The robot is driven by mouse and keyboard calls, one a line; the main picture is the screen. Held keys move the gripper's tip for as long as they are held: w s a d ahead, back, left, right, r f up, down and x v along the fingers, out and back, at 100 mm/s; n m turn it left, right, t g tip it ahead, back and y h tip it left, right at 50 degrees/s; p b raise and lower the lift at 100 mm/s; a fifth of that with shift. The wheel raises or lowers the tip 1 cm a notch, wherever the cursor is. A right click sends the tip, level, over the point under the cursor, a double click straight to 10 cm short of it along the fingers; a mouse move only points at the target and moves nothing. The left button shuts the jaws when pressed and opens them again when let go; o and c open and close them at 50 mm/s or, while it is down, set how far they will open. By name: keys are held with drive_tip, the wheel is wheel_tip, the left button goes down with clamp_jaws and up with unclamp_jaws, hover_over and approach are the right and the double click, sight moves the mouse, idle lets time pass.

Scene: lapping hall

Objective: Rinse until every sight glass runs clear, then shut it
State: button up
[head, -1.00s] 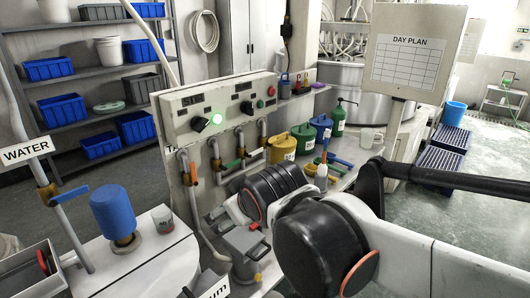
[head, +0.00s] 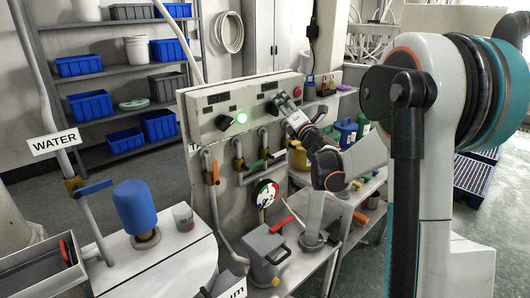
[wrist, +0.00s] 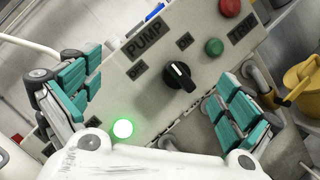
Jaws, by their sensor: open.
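The grey pump panel (head: 235,95) carries a lit green lamp (head: 241,117) and black knobs. In the wrist view, the pump knob (wrist: 180,76) sits between OFF and ON labels, its white mark toward the upper left, seemingly between them. My gripper (wrist: 155,92) is open, its teal fingers on either side of the knob, apart from it. In the head view my gripper (head: 287,108) is at the panel's right half. Pipes with an orange-handled valve (head: 209,170) and a green-handled valve (head: 252,165) run below. I cannot make out the sight glasses.
A WATER pipe with a blue-levered valve (head: 94,188) stands left, near a blue cylinder (head: 135,205) and a cup (head: 183,216). A round gauge (head: 265,193) and a grey lidded pot (head: 265,252) stand below the panel. Yellow and blue cans are partly hidden behind my arm.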

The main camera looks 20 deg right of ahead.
drive_tip(key=w+d+f+n+y, duration=0.2)
drive_tip(key=d+f+n, duration=0.1)
drive_tip(key=f+n, duration=0.15)
drive_tip(key=w+d+f+n+y, duration=0.1)
drive_tip(key=d+f+n+y, duration=0.1)
drive_tip(key=d+f+n, duration=0.3)
drive_tip(key=n+g+y+b, duration=0.1)
drive_tip(key=n+g+y, duration=0.2)
drive_tip(key=n, duration=0.3)
approach(279, 154)
drive_tip(key=b+x, duration=0.1)
drive_tip(key=x, duration=0.2)
drive_tip(key=b+x, duration=0.1)
drive_tip(key=x, duration=0.3)
drive_tip(key=b+x, duration=0.1)
drive_tip(key=x, duration=0.2)
drive_tip(key=shift+w+r, duration=0.25)
drive_tip(key=shift+r, duration=0.15)
drive_tip(key=shift+c, duration=0.3)
drive_tip(key=c, duration=1.5)
